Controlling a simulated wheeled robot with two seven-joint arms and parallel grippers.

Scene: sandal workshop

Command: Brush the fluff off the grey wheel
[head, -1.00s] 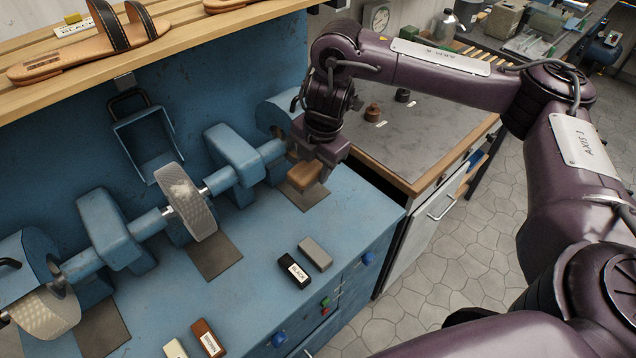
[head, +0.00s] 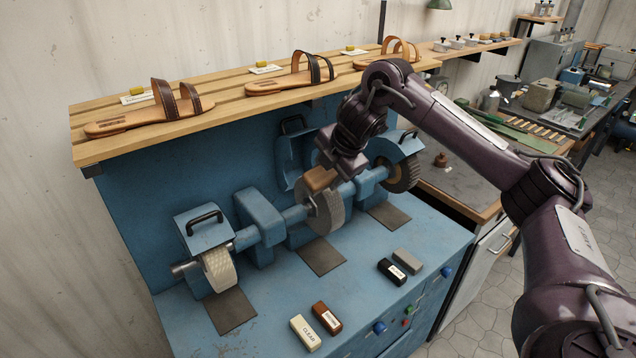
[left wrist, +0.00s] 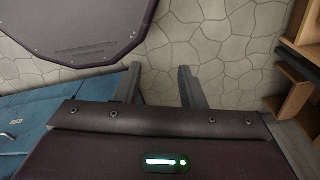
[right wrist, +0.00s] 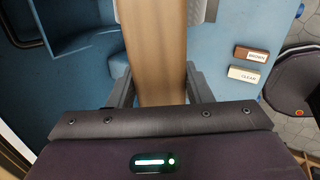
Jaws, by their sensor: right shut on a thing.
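The grey wheel (head: 328,212) is the middle wheel on the blue polishing machine's shaft, and its upper part is partly covered by a brown wooden brush (head: 319,179). My right gripper (head: 342,166) is shut on the brush and holds it at the top of this wheel. I cannot tell whether the bristles touch it. In the right wrist view the brush (right wrist: 156,50) runs lengthwise between the fingers, its bristles hidden. Fluff cannot be made out on the wheel now. My left gripper (left wrist: 158,88) is open and empty above the tiled floor, outside the head view.
A pale wheel (head: 219,270) is at the left of the shaft and a dark wheel (head: 402,172) at the right, under hoods. A sandal shelf (head: 235,100) overhangs the back. Brown (head: 327,318), clear (head: 305,333), black (head: 391,271) and grey (head: 408,261) bars lie at the front.

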